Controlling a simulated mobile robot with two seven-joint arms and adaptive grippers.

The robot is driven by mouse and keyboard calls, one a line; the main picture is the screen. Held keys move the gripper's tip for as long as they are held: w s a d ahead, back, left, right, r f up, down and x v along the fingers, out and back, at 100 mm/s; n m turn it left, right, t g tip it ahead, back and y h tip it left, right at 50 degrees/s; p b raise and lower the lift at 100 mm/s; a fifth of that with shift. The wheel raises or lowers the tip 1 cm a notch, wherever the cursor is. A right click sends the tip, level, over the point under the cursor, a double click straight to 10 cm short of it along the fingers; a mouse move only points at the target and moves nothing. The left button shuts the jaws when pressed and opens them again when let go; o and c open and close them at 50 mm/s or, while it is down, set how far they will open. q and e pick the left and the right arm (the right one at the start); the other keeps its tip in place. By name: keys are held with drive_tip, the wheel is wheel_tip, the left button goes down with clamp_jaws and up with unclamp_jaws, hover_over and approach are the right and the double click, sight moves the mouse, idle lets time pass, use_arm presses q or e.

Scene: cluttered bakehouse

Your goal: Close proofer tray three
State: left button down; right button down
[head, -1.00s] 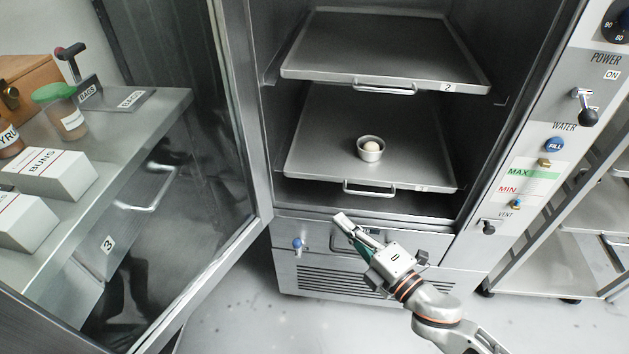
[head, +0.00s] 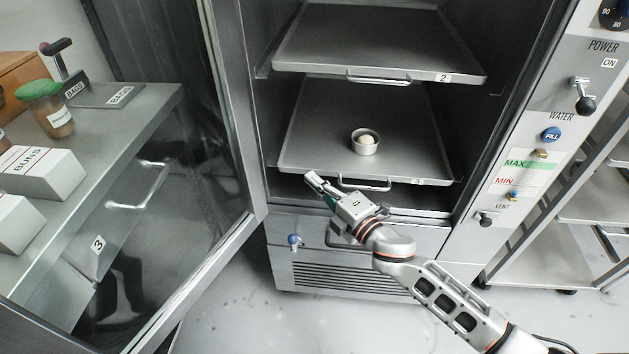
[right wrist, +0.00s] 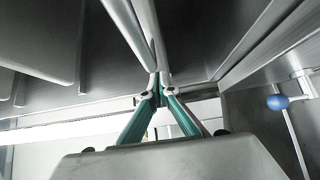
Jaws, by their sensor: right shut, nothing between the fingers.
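Proofer tray three (head: 310,150) is the lower flat metal tray in the open proofer, with a small "3" on its front edge and a bar handle (head: 365,186) below it. A small metal cup (head: 365,146) with a pale ball in it stands on the tray. My right gripper (head: 314,179) is shut and empty, close to the front left of the tray, left of the handle. I cannot tell if it touches the tray. In the right wrist view its fingers lie together under dark metal surfaces. My left gripper is not in view.
Tray two (head: 370,45) sits above, empty. The proofer's glass door (head: 180,200) stands open on the left. The control panel (head: 530,160) is on the right, and a rack (head: 590,215) stands beyond it. A bench with boxes (head: 40,172) shows at left.

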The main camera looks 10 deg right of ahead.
sight(318, 168)
drive_tip(key=shift+w, duration=0.1)
drive_tip(key=shift+w+d, duration=0.15)
drive_tip(key=shift+w, duration=0.1)
drive_tip(key=w, duration=0.2)
drive_tip(key=w+d, duration=0.1)
drive_tip(key=shift+w, duration=0.4)
drive_tip(key=shift+w+d, duration=0.15)
drive_tip(key=shift+w, duration=0.2)
drive_tip(key=shift+d+r, duration=0.1)
drive_tip(key=shift+r, duration=0.05)
